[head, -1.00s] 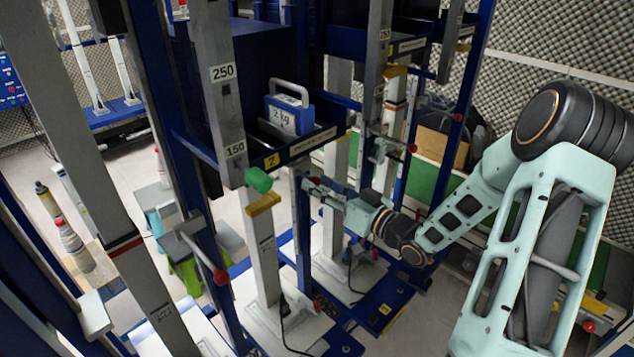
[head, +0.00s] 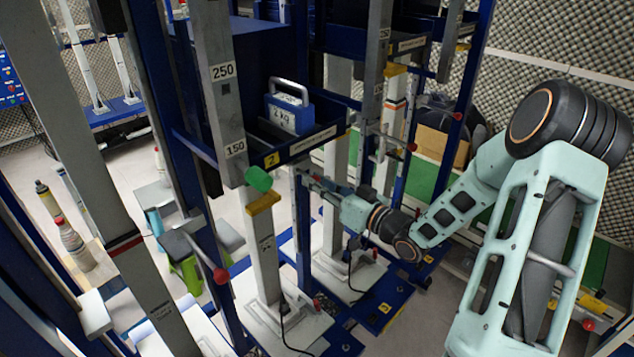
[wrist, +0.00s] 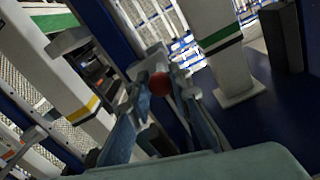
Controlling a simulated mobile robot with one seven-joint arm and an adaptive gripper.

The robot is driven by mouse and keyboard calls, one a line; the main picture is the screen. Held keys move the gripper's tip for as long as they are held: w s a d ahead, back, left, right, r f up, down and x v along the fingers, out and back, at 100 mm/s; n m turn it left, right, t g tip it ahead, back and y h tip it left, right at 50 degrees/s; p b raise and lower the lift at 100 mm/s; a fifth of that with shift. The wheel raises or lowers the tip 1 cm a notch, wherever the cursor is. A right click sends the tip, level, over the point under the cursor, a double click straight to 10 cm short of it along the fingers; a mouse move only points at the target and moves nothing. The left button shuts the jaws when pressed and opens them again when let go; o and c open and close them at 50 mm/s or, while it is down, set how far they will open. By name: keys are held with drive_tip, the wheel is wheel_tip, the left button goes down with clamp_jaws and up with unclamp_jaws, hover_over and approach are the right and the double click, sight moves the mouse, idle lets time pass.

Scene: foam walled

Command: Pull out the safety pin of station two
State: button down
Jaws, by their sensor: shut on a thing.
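Station two carries a yellow "2" label (head: 271,160) on its dark blue tray, where a blue 2 kg weight (head: 291,108) stands. A green block (head: 258,179) sits tilted at the station's post, just above a yellow collar (head: 263,202). The pin's shaft is hidden.
Blue uprights and grey posts stand close on both sides of my gripper. Another red knob (head: 220,276) is at lower left, and one (head: 411,147) is on the station behind. A bottle (head: 73,241) stands at far left.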

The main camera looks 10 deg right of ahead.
drive_tip(key=shift+s, duration=0.1)
drive_tip(key=v, duration=0.8)
drive_tip(key=shift+s+d+p, duration=0.2)
drive_tip(key=shift+d+p, duration=0.05)
drive_tip(key=shift+p, duration=0.05)
drive_tip(key=shift+f, duration=0.15)
drive_tip(key=c, duration=1.7)
unclamp_jaws()
drive_tip(key=shift+s, duration=0.1)
drive_tip(key=shift+c, duration=0.2)
drive_tip(key=v, duration=1.2)
